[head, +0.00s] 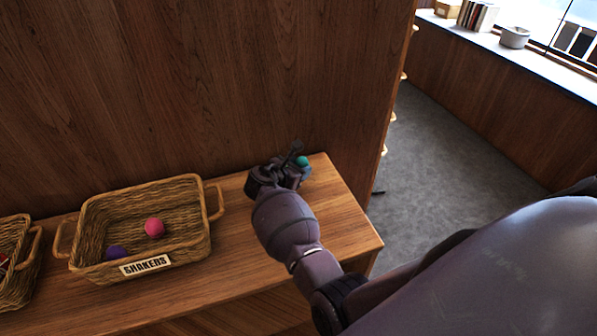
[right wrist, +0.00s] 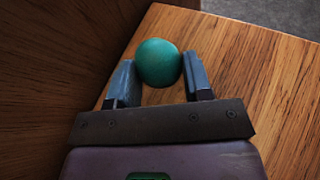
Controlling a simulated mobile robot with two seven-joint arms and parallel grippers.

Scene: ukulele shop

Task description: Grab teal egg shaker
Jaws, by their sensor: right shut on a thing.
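The teal egg shaker (right wrist: 158,62) is between the two fingers of my right gripper (right wrist: 160,80) in the right wrist view. The gripper is shut on it, with a finger against each side. In the head view, the teal egg shaker (head: 303,161) shows at the tip of my right gripper (head: 296,170), over the right end of the wooden counter (head: 345,215). Most of the fingers are hidden there by the wrist. I cannot tell whether the shaker touches the counter. My left gripper is not in view.
A wicker basket labelled SHAKERS (head: 190,245) stands left of my right arm, holding a pink egg (head: 154,227) and a purple egg (head: 117,252). Another wicker basket (head: 18,290) is at the left edge. A wooden panel (head: 190,80) rises behind the counter. Grey floor (head: 450,160) is open at right.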

